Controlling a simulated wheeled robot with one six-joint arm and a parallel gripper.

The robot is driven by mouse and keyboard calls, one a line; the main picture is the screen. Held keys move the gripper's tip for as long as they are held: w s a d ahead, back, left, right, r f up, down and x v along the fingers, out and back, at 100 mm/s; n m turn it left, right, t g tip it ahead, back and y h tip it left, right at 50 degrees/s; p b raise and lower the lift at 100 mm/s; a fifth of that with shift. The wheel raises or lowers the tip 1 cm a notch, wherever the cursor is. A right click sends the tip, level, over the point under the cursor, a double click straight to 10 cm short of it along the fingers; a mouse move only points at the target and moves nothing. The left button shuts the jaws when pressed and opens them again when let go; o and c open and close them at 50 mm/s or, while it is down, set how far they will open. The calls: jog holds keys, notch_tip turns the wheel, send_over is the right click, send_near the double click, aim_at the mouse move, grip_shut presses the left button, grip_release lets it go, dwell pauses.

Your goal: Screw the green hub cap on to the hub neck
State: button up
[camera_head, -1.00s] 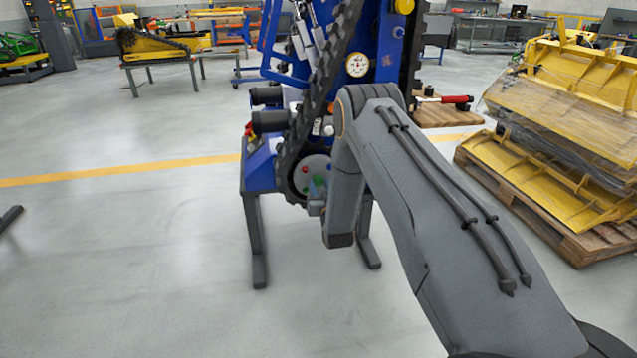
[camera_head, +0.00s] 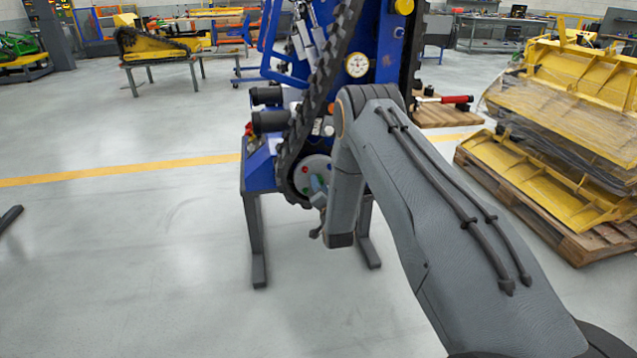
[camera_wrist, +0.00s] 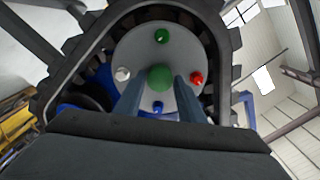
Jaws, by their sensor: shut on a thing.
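The green hub cap (camera_wrist: 160,78) is a round green knob at the centre of the pale grey hub disc (camera_wrist: 143,52) in the wrist view. My gripper (camera_wrist: 160,88) has its two fingers on either side of the cap, shut on it. The cap hides the hub neck, so I cannot tell how far it is seated. In the head view the green cap (camera_head: 316,184) shows small in front of the disc, beside my wrist. My gripper (camera_head: 319,197) there is partly hidden by my own arm.
Small green (camera_wrist: 161,35), red (camera_wrist: 197,78), white (camera_wrist: 122,74) and blue (camera_wrist: 157,106) knobs ring the disc close to my fingers. A black track (camera_head: 298,140) curves around the hub on the blue carrier (camera_head: 262,168).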

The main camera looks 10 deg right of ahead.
jog(key=m, duration=0.9)
jog(key=o, duration=1)
jog(key=shift+o, duration=0.2)
jog(key=s, duration=0.7)
jog(key=s+r+n+g+p, duration=0.6)
jog(key=s+r+n+g, duration=0.25)
jog(key=s+r, duration=0.4)
jog(key=s+r+n+g+p, duration=0.1)
jog(key=s+r+n+g, duration=0.2)
jog(key=s, duration=0.8)
jog(key=s+r+n+g+p, duration=0.2)
jog(key=s+r, duration=0.5)
jog(key=s, duration=0.4)
jog(key=s+r+n+g+p, duration=0.2)
jog(key=s+r+n+g, duration=0.2)
jog(key=s, duration=0.7)
jog(key=shift+s+r+n, duration=0.3)
jog(key=shift+r+n, duration=0.45)
jog(key=shift+r, duration=0.05)
